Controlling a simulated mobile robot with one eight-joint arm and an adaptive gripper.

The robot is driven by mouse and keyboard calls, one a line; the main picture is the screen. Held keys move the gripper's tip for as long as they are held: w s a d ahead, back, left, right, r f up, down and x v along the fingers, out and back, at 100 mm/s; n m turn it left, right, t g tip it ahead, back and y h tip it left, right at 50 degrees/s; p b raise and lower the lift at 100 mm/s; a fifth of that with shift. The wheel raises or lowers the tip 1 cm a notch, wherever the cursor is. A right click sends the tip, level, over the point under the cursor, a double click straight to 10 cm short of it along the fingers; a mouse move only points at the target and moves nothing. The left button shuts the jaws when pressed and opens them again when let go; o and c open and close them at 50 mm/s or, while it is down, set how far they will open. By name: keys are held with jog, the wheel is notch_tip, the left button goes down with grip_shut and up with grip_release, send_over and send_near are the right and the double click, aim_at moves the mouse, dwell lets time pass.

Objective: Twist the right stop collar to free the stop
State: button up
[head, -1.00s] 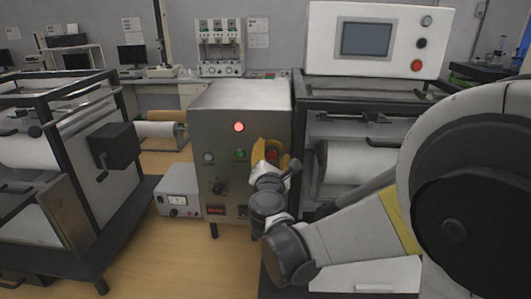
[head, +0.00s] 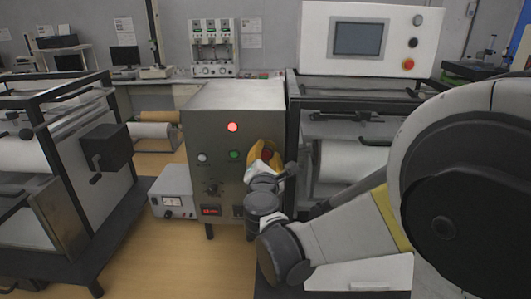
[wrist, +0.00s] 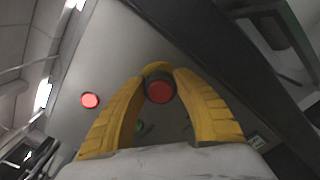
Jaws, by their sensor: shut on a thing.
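The red stop button (wrist: 160,91) is on the front of a grey metal control box (head: 215,115), toward its right side. A yellow collar (wrist: 157,68) shows behind the button in the wrist view. My gripper (wrist: 160,80) has its two yellow fingers on either side of the button, with their tips at the collar, and is shut on it. In the head view my gripper (head: 264,156) reaches the box from the front right and partly hides the button and collar. The collar's exact turn cannot be made out.
A lit red lamp (head: 233,127), a green button (head: 235,155) and a black knob (head: 212,189) are on the same panel. A small power supply (head: 173,191) stands left of the box. A machine with a white roll (head: 352,160) stands close on the right.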

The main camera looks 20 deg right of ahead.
jog(key=m, duration=0.6)
jog(key=shift+m, duration=0.4)
dwell(0.4)
